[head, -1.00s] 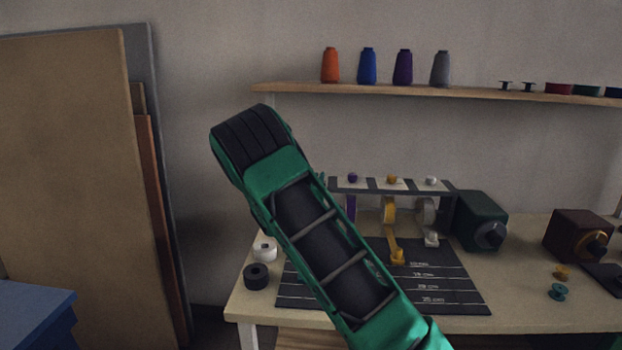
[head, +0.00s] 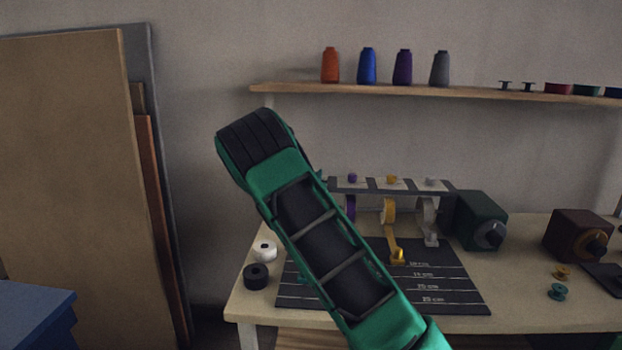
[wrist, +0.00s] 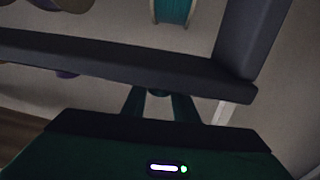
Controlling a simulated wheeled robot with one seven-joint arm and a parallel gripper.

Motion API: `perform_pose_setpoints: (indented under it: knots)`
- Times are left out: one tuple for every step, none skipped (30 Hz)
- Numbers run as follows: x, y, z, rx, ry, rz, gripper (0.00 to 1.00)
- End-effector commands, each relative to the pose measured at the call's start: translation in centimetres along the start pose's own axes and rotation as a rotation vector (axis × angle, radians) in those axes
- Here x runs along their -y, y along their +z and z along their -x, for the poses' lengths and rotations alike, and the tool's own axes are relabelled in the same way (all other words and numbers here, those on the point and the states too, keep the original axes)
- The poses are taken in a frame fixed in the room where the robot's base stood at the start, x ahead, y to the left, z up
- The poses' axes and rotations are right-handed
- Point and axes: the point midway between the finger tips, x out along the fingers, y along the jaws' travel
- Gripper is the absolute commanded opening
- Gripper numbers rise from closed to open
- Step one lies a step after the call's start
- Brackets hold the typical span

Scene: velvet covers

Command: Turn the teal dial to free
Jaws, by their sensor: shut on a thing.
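In the wrist view, my gripper (wrist: 158,106) has its two dark teal fingers close together at the dark bar of the rack (wrist: 110,58). They are shut on a small teal piece, which looks like the teal dial (wrist: 157,92); only a sliver of it shows, and its setting cannot be read. A teal ribbon spool (wrist: 173,9) hangs beyond the bar. In the head view my green arm covers the gripper, the dial and the left end of the rack (head: 408,187).
A dark marked mat (head: 450,285) lies in front. A green box (head: 480,220) stands close at the rack's right. White (head: 264,251) and black (head: 256,276) rolls sit at left.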

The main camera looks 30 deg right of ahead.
Motion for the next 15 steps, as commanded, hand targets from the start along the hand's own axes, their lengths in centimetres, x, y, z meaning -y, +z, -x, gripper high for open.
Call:
perform_pose_setpoints:
  knots:
    - [0.13,-0.05,0.03,0.000,-0.012,-0.002,0.04]
    - [0.11,-0.06,0.02,0.000,-0.018,-0.002,0.04]
    - [0.10,-0.12,0.02,-0.001,-0.028,-0.002,0.04]
    - [0.11,-0.14,0.02,-0.002,-0.038,-0.003,0.04]
    - [0.07,-0.11,0.01,-0.001,-0.048,-0.004,0.04]
    - [0.03,-0.12,0.01,-0.001,-0.063,-0.003,0.04]
    - [0.02,-0.10,0.01,-0.001,-0.074,-0.003,0.04]
    - [0.06,-0.12,0.01,-0.001,-0.088,-0.003,0.04]
    - [0.07,-0.18,0.01,-0.003,-0.106,-0.004,0.04]
    - [0.04,-0.19,0.00,-0.002,-0.118,-0.004,0.04]
    - [0.03,-0.20,0.00,-0.003,-0.132,-0.005,0.04]
    - [0.05,-0.17,0.02,-0.003,-0.150,-0.004,0.04]
    - [0.09,-0.15,0.03,-0.002,-0.165,-0.005,0.04]
    - [0.08,-0.20,0.02,-0.003,-0.178,-0.004,0.04]
    - [0.06,-0.24,0.00,-0.004,-0.195,-0.005,0.04]
